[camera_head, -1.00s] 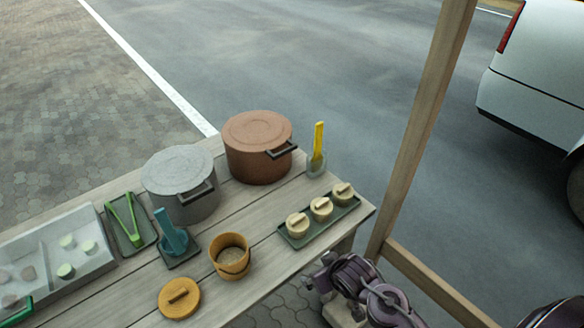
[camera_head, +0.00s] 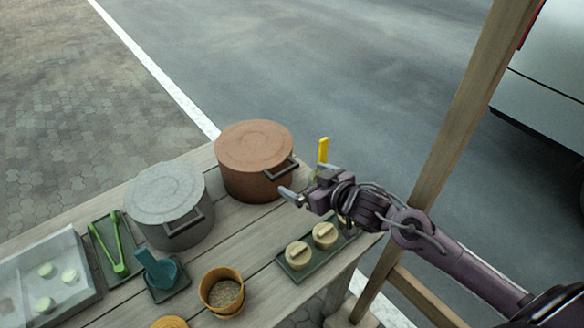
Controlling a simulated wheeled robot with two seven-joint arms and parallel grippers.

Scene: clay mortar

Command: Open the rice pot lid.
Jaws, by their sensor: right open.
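A brown lidded pot (camera_head: 255,180) stands at the back of the wooden table, its flat lid (camera_head: 253,143) on. A grey lidded pot (camera_head: 170,215) stands to its left, its lid (camera_head: 165,190) also on. I cannot tell which of the two is the rice pot. My right gripper (camera_head: 304,185) reaches in from the right. It is open and empty, just right of the brown pot's dark handle (camera_head: 281,170), with no clear contact. My left gripper is not in view.
A green tray (camera_head: 298,274) with small lidded cups lies below my right gripper. A yellow utensil (camera_head: 323,149) stands behind it. A wooden post (camera_head: 440,140) rises on the right.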

